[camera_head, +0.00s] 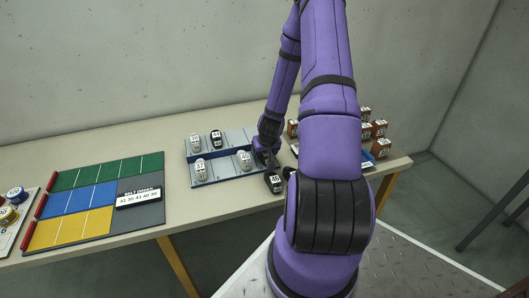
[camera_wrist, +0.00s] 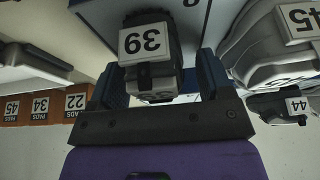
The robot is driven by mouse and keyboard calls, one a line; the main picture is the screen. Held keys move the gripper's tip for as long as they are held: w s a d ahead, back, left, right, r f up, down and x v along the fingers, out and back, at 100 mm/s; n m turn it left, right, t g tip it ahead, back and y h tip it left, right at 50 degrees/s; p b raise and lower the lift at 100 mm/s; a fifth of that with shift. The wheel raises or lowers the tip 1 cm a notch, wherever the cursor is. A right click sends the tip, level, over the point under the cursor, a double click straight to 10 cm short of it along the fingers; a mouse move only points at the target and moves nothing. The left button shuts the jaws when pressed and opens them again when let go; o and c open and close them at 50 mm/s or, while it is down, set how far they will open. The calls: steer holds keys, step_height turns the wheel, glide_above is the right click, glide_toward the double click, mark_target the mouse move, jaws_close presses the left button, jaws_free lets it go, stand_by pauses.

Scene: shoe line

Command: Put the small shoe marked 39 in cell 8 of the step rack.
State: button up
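The small dark grey shoe marked 39 (camera_wrist: 152,78) is between the fingers of my gripper (camera_wrist: 160,85) in the wrist view. A narrow gap shows between the shoe and the right finger, so the gripper looks open around it. The shoe is over or in the blue cell marked 8 (camera_wrist: 190,25); its contact with the floor is hidden. In the head view my gripper (camera_head: 263,155) is at the right end of the front row of the step rack (camera_head: 228,177); shoe 39 cannot be made out there.
Shoe 45 (camera_head: 244,159) is beside my gripper, and black shoe 44 (camera_head: 216,138) is in the back row. Dark shoe 46 (camera_head: 274,182) lies on the table in front of the rack. Brown boxes (camera_head: 380,130) stand right, and a coloured board (camera_head: 95,205) lies left.

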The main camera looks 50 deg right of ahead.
steer(key=v, duration=1.1)
steer(key=shift+r, duration=0.3)
steer(key=shift+a+r, duration=0.2)
steer(key=shift+r, duration=0.25)
steer(key=a+r+n+t+y, duration=0.1)
steer(key=a+r+n, duration=0.3)
steer(key=a+r, duration=1.5)
steer(key=s+a+r+n, duration=0.1)
steer(key=s+a+r, duration=0.3)
steer(key=s+r, duration=0.3)
steer(key=s+a+r+n+y, duration=0.1)
steer(key=s+a+r, duration=0.4)
steer(key=s+r, duration=0.2)
steer(key=shift+s, duration=0.55)
